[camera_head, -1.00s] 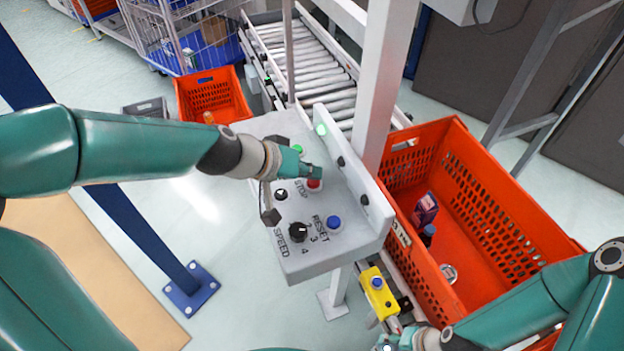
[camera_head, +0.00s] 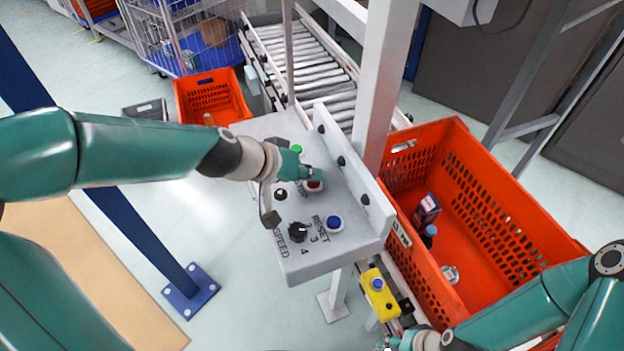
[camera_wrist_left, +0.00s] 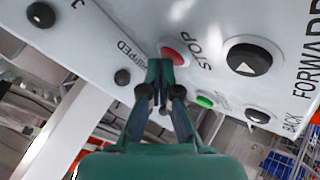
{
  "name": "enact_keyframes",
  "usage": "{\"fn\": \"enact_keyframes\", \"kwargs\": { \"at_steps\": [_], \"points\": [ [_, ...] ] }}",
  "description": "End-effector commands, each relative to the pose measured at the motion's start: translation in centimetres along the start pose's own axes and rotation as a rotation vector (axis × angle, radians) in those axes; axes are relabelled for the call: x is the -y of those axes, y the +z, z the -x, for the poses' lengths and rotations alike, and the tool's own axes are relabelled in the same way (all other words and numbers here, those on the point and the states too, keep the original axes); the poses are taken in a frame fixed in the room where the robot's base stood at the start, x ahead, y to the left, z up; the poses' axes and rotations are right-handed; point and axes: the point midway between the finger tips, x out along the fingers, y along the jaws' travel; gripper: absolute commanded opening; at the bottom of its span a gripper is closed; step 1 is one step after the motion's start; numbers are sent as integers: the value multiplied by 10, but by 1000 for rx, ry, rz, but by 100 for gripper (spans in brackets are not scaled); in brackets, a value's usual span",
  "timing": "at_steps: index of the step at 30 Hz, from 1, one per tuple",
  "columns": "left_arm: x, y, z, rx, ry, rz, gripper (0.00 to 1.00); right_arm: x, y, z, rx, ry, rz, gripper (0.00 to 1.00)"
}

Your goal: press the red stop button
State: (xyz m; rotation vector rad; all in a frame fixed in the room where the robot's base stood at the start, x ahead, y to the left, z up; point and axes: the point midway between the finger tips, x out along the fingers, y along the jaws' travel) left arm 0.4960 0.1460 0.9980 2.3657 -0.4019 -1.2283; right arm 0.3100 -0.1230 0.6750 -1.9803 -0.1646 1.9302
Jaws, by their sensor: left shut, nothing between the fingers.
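The red stop button (camera_head: 315,186) sits on the grey control panel (camera_head: 352,240), partly hidden by my left gripper (camera_head: 314,176). In the left wrist view the red button (camera_wrist_left: 175,54) shows beside the word STOP. My left gripper (camera_wrist_left: 160,84) is shut and empty, its tips overlapping the button's near edge. Contact looks likely, but how far the button is pushed in cannot be told. My right gripper is at the bottom edge of the head view (camera_head: 396,344), mostly cut off.
The panel also has a green button (camera_head: 297,149), a black speed knob (camera_head: 298,232) and a blue reset button (camera_head: 334,223). An orange tote (camera_head: 478,190) with a few items stands at the right. A roller conveyor (camera_head: 300,62) runs behind. A white post (camera_head: 384,90) rises beside the panel.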

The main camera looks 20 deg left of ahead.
Motion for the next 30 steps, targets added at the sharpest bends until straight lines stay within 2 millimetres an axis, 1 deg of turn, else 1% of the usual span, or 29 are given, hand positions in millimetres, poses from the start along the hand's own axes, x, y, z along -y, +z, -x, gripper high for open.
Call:
{"fn": "enact_keyframes", "kwargs": {
  "at_steps": [11,23,30],
  "points": [
    [1,1,-1,2,0,0,0,0,0,-1,0,0,0,45],
    [-8,-7,11,2,0,0,0,4,0,12,0,0,0,45],
    [-8,-8,11,1,0,0,0,4,0,12,0,0,0,45]
  ]
}}
